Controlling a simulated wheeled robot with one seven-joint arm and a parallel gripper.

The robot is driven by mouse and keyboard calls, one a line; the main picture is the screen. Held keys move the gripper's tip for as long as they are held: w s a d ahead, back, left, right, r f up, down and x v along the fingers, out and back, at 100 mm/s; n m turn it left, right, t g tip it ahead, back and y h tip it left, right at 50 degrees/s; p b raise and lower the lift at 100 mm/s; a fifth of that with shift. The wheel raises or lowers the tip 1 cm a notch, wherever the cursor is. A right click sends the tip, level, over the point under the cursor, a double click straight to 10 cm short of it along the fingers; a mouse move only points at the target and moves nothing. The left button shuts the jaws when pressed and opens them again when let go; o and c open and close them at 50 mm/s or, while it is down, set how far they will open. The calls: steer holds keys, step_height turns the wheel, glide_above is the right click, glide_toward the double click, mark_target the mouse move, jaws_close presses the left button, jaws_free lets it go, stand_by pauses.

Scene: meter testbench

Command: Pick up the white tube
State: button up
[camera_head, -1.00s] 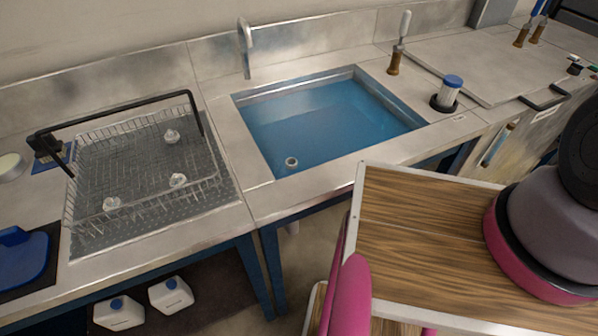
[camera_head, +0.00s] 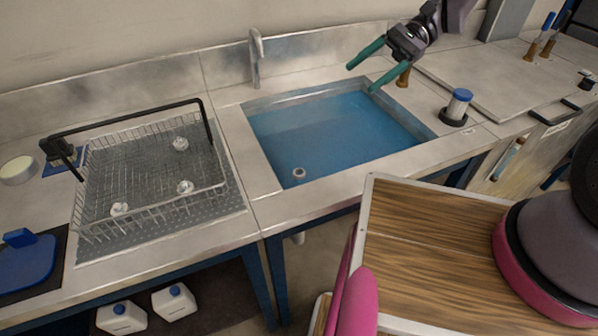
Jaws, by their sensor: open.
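A white tube (camera_head: 457,109) with a blue cap stands upright in a dark round holder (camera_head: 453,119) on the counter, right of the sink. My gripper (camera_head: 361,78) has two green fingers, spread apart and empty. In the picture it is over the back of the sink, left of and above the white tube, and not touching it. A tool with a brown base (camera_head: 403,78) is partly hidden behind my gripper.
On the left is a wire basket (camera_head: 78,205) with several small clear items. Two white jugs (camera_head: 122,318) (camera_head: 174,302) are below the counter.

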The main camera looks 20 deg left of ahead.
steer(key=s+a+f+m+g+y, duration=0.1)
steer(key=s+a+f, duration=0.1)
steer(key=f, duration=0.7)
steer(key=s+a+f+m+y, duration=0.2)
steer(key=a+f, duration=0.3)
steer(key=f, duration=0.3)
steer(key=s+a+f+m+g+y, duration=0.1)
steer(key=s+a+f+m, duration=0.1)
steer(key=f, duration=0.7)
steer(key=shift+s+a+f+g+y, duration=0.15)
steer(key=shift+s+a+f+y, duration=0.05)
steer(key=shift+s+a, duration=0.2)
steer(key=shift+s+a+f+g+y, duration=0.2)
steer(key=shift+s+a, duration=0.1)
steer(key=shift+a, duration=0.15)
steer(key=shift+x, duration=2.65)
jaws_close()
